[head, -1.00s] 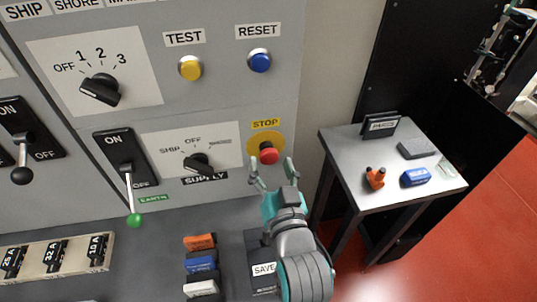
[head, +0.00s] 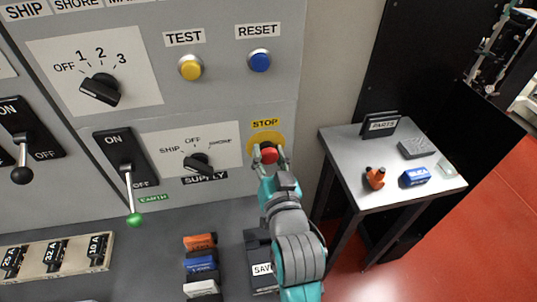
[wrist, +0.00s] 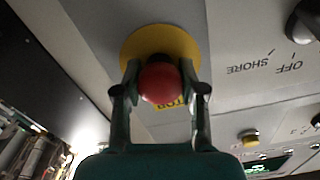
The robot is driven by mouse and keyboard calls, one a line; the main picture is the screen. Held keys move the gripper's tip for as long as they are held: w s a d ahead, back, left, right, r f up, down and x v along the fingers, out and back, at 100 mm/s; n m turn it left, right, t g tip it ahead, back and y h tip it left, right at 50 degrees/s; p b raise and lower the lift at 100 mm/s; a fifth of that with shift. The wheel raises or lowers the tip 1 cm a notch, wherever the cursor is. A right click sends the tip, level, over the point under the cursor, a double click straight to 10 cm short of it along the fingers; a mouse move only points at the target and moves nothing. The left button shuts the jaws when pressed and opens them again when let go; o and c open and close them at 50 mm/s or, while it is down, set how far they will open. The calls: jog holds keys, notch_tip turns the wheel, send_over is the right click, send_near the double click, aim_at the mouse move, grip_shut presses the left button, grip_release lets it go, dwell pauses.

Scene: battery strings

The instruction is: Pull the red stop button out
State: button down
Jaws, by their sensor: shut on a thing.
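The red stop button (head: 269,153) sits on a round yellow plate (head: 279,139) under the STOP label on the grey panel. My gripper (head: 268,160) is at the button, with one finger on each side of its red head. In the wrist view the red button (wrist: 160,84) shows between the two fingertips of my gripper (wrist: 160,88), in front of the yellow plate (wrist: 135,45). The fingers are shut on the button.
The supply knob (head: 198,163) is left of the stop button. The blue reset button (head: 260,61) and yellow test button (head: 191,67) are above. A green-tipped earth lever (head: 134,219) stands further left. A small table (head: 345,147) with parts stands to the right.

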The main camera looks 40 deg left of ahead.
jog(key=shift+v, duration=0.85)
jog(key=shift+f, duration=0.1)
jog(key=c, duration=0.6)
grip_release()
jog(key=shift+c, duration=0.2)
jog(key=v, duration=1.2)
jog(key=shift+d, duration=0.1)
